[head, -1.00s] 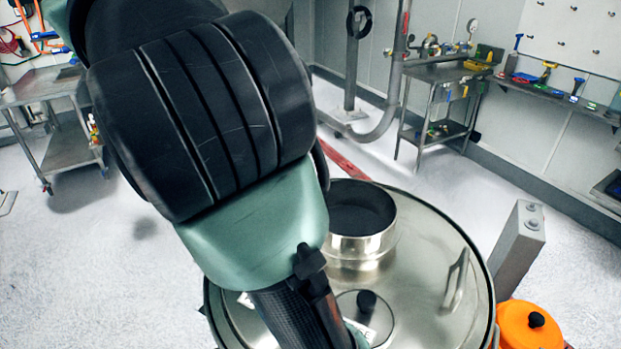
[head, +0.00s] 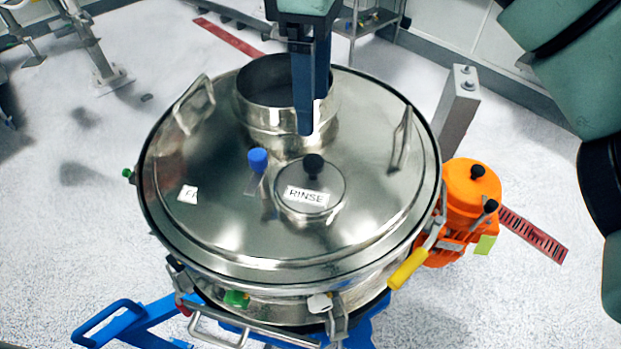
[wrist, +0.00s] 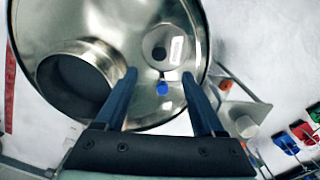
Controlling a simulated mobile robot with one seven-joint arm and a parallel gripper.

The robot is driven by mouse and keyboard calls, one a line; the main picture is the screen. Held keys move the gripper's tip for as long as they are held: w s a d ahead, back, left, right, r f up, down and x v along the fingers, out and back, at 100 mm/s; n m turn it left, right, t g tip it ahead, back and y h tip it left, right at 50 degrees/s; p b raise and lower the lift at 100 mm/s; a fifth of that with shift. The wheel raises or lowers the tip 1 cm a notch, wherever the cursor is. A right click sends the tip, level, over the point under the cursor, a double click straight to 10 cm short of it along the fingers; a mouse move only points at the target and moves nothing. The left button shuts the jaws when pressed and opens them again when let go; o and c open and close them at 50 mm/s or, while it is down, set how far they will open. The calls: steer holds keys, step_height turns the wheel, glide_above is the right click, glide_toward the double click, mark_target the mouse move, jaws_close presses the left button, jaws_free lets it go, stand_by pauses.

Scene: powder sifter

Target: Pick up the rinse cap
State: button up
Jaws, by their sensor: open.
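The rinse cap (head: 296,207) is a round steel disc with a black knob and a white RINSE label. It sits on the sifter's steel lid (head: 225,225), right of the lid's centre in the head view. In the wrist view the cap (wrist: 153,42) shows beyond and between my fingers. My gripper (head: 311,118) points down above the lid, behind the cap in the head view and in front of the wide steel collar. In the wrist view my gripper (wrist: 159,76) has its fingers well apart with nothing held between them.
The steel collar (head: 262,128) rises behind the cap. A blue knob (head: 258,160) stands close to the cap's left. Lid handles (head: 402,140) stand at both sides. An orange motor (head: 465,195) and a grey post (head: 455,110) are at the right.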

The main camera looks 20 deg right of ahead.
mark_target(313, 160)
step_height(313, 160, down, 10)
steer(key=shift+f+p, duration=0.1)
steer(key=shift+p, duration=0.7)
steer(key=shift+w, duration=0.1)
jaws_close()
